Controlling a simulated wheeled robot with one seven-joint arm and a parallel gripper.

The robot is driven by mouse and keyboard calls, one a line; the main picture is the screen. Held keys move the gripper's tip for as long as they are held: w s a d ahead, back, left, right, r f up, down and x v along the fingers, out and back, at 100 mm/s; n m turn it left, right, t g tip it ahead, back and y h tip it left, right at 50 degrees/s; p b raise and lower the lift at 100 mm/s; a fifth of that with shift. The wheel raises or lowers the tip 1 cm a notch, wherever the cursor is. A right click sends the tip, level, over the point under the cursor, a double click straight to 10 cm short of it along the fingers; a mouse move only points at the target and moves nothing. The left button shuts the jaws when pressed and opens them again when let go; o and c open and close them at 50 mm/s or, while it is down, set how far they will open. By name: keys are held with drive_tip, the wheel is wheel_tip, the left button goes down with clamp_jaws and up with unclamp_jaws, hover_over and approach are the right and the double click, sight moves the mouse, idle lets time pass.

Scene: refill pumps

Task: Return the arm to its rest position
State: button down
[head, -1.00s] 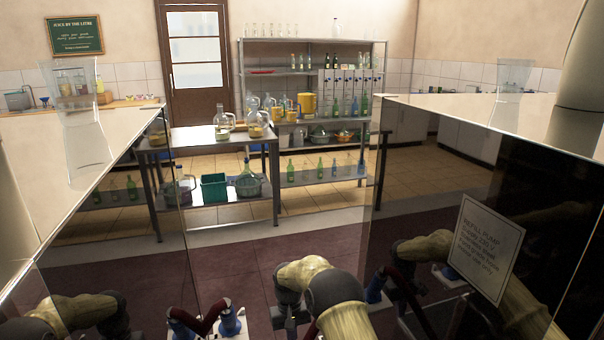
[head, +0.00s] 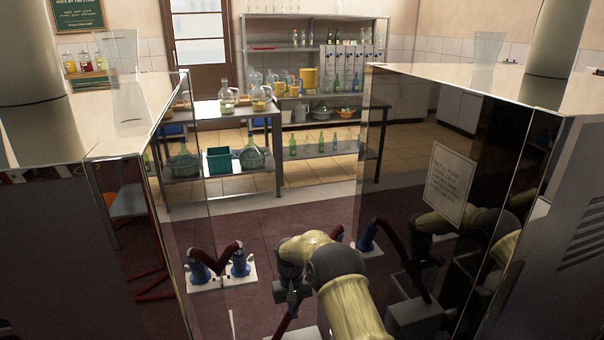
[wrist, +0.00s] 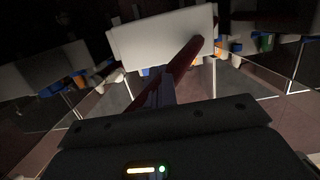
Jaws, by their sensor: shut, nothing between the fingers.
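My arm (head: 350,300), with pale yellow links and dark joints, is bent low in front of me in the head view. My gripper (head: 291,300) is at its end, small and dark, pointing down over the dark red floor area. In the wrist view the gripper body fills the bottom and the narrow fingers (wrist: 166,92) are together and empty. A dark red bar (wrist: 183,68) runs just beyond them to a white plate (wrist: 162,36). I cannot tell whether the fingers touch the bar.
Glossy cabinets stand close on the left (head: 178,210) and right (head: 430,190); the right one carries a label (head: 450,186). A blue-and-red pump fitting (head: 218,264) on a white base is left of the arm. A table (head: 240,112) and shelves (head: 335,95) with bottles are behind.

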drive_tip(key=s+d+r+m+t+b, duration=0.1)
drive_tip(key=s+d+r+t+b, duration=0.1)
drive_tip(key=s+d+r+b, duration=0.55)
drive_tip(key=s+d+r+m+t+b, duration=0.1)
drive_tip(key=s+d, duration=0.4)
drive_tip(key=s, duration=0.6)
drive_tip(key=s+d+r+m+t+b, duration=0.1)
drive_tip(key=s+d+r+t+b, duration=0.1)
drive_tip(key=s+d, duration=0.65)
drive_tip(key=w+a+p+v, duration=0.1)
drive_tip(key=w+p+v, duration=0.1)
drive_tip(key=p+v, duration=1)
drive_tip(key=w+r+p+v, duration=0.1)
drive_tip(key=w+p+v, duration=0.1)
drive_tip(key=p+v, duration=1.1)
drive_tip(key=shift+w+a+r+y+p, duration=0.3)
drive_tip(key=shift+a+r+p, duration=0.1)
drive_tip(key=shift+p, duration=0.4)
